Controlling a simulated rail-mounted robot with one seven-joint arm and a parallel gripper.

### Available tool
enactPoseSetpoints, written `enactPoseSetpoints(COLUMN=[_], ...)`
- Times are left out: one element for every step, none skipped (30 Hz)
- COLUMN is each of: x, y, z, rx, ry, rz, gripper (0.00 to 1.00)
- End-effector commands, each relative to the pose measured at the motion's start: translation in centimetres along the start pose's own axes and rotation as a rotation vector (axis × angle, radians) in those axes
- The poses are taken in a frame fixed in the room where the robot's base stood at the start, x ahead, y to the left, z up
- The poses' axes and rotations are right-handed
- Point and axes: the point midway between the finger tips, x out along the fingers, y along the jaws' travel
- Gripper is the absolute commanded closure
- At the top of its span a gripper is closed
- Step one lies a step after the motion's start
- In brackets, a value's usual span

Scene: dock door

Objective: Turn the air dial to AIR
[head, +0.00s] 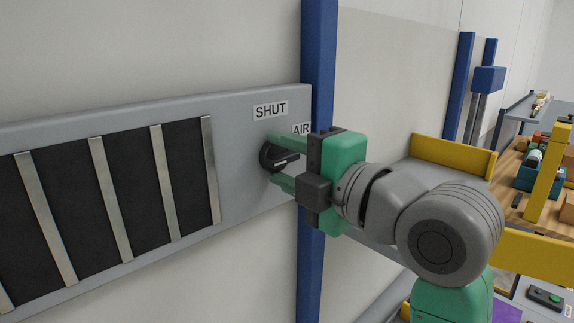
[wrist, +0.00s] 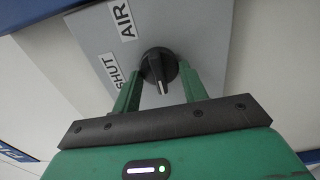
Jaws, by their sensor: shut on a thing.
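The air dial is a round black knob (head: 265,157) with a raised grip and a white line, on a grey panel (head: 238,185). The SHUT label (head: 270,110) is above it and the AIR label (head: 301,129) is to its upper right, partly covered by my gripper. In the wrist view the knob (wrist: 157,66) has its white line pointing down the picture, away from the AIR label (wrist: 126,18) and not at the SHUT label (wrist: 114,73). My green gripper (head: 272,159) has one finger on each side of the knob and is shut on it.
A blue post (head: 318,60) stands behind my gripper. Dark slots with metal strips (head: 110,200) fill the panel's left part. Yellow rails (head: 455,157) and a wooden bench (head: 512,180) with several items are at the right.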

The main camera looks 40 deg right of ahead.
Motion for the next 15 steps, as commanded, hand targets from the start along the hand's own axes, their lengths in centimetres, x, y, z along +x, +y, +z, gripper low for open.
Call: enactPoseSetpoints(x=[0.0, 0.0, 0.0, 0.0, 0.0, 0.0, 0.0, 0.0, 0.0, 0.0, 0.0, 0.01, 0.0, 0.0, 0.01], y=[0.0, 0.01, 0.01, 0.02, 0.02, 0.02, 0.02, 0.02, 0.02, 0.02, 0.02, 0.02, 0.02, 0.02, 0.01], z=[-0.01, -0.01, -0.01, -0.01, -0.01, -0.02, -0.02, -0.02, -0.02, -0.02, -0.02, -0.02, -0.02, -0.02, -0.02], rx=[-0.004, -0.005, -0.006, -0.006, -0.006, -0.006, -0.006, -0.006, -0.006, -0.006, -0.006, -0.005, -0.005, -0.005, -0.005], ry=[0.0, 0.0, 0.0, 0.0, 0.0, 0.0, 0.0, 0.0, 0.0, 0.0, 0.0, 0.0, 0.0, 0.0, 0.0], rz=[0.0, 0.0, 0.0, 0.0, 0.0, 0.0, 0.0, 0.0, 0.0, 0.0, 0.0, 0.0, 0.0, 0.0, 0.0], gripper=[0.8, 0.8, 0.8, 0.8, 0.8, 0.8, 0.8, 0.8, 0.8, 0.8, 0.8, 0.55, 0.49, 0.44, 0.36])
